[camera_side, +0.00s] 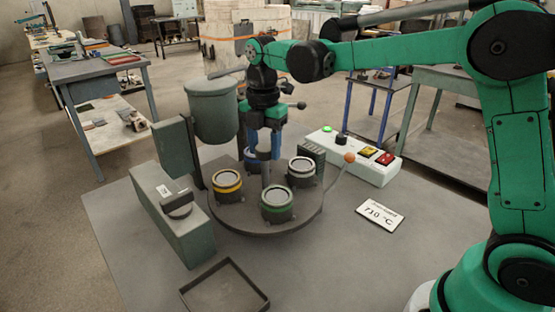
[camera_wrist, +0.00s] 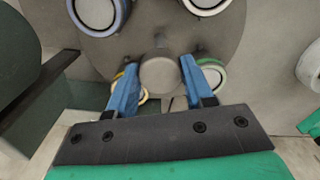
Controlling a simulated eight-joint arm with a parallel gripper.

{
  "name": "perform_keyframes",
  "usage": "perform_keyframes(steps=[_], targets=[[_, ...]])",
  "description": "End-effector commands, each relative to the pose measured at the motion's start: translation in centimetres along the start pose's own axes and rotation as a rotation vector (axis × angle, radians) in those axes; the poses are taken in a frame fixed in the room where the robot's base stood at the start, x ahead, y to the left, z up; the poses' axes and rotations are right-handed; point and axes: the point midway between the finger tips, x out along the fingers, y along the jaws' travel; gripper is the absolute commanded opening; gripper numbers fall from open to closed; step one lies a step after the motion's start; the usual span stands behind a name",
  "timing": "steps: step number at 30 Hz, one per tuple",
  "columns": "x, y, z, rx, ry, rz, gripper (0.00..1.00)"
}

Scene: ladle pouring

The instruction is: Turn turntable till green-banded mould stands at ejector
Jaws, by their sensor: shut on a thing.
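The round dark turntable (camera_side: 240,218) carries several moulds. The green-banded mould (camera_side: 277,204) stands at its front in the side view. The yellow-banded mould (camera_side: 227,184) is on the left, the pale-banded mould (camera_side: 302,171) on the right, and the blue-banded mould (camera_side: 252,160) at the back, partly hidden. My gripper (camera_wrist: 160,80) is shut on the grey central post (camera_wrist: 160,72), a blue finger on each side; it also shows in the side view (camera_side: 264,142). No part is clearly marked as ejector; a lever with an orange knob (camera_side: 349,157) rises beside the right rim.
A grey-green pot (camera_side: 212,110) stands behind left. A long grey box (camera_side: 172,222) is at left, an empty dark tray (camera_side: 224,290) in front. A control box (camera_side: 355,155) with lit green lamp and a 710 °C card (camera_side: 380,216) are at right. The front right tabletop is clear.

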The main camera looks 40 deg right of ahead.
Motion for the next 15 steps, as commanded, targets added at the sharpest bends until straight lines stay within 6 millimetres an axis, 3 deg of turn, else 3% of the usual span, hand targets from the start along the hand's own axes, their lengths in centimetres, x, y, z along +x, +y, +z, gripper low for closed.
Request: perform_keyframes(steps=[15], targets=[[-0.05,0.01,-0.01,-0.255,0.000,0.000,0.00]])
